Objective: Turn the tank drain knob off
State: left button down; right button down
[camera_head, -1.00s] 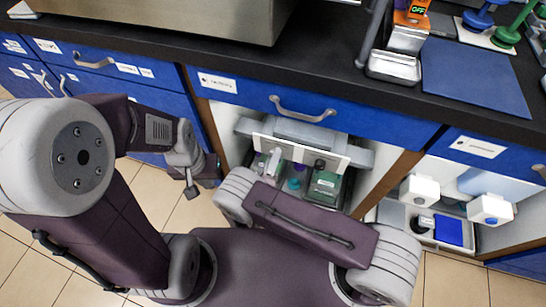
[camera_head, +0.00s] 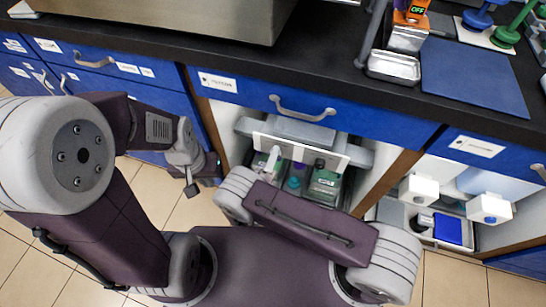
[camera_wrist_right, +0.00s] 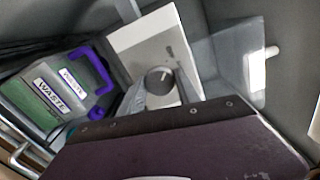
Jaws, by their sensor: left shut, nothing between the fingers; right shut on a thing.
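The tank drain knob (camera_wrist_right: 160,80) is a round, dark grey dial with a pale mark, on a white panel (camera_wrist_right: 140,45) in the right wrist view. My right gripper (camera_wrist_right: 159,90) is at the knob, its fingers on either side, shut on it. In the head view the white panel (camera_head: 300,149) is inside the open bay under the counter. My right forearm covers the lower part of that bay and hides most of the right gripper. My left gripper (camera_head: 191,188) is shut and empty, hanging in front of the blue cabinets.
Green-labelled waste containers (camera_wrist_right: 52,100) with a purple handle stand beside the panel. A blue drawer (camera_head: 350,115) closes off the bay's top. Another bay with white dispensers (camera_head: 420,190) is at the right. The tiled floor (camera_head: 470,280) is clear.

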jog(key=c, duration=0.9)
grip_release()
jog(key=shift+o, duration=0.2)
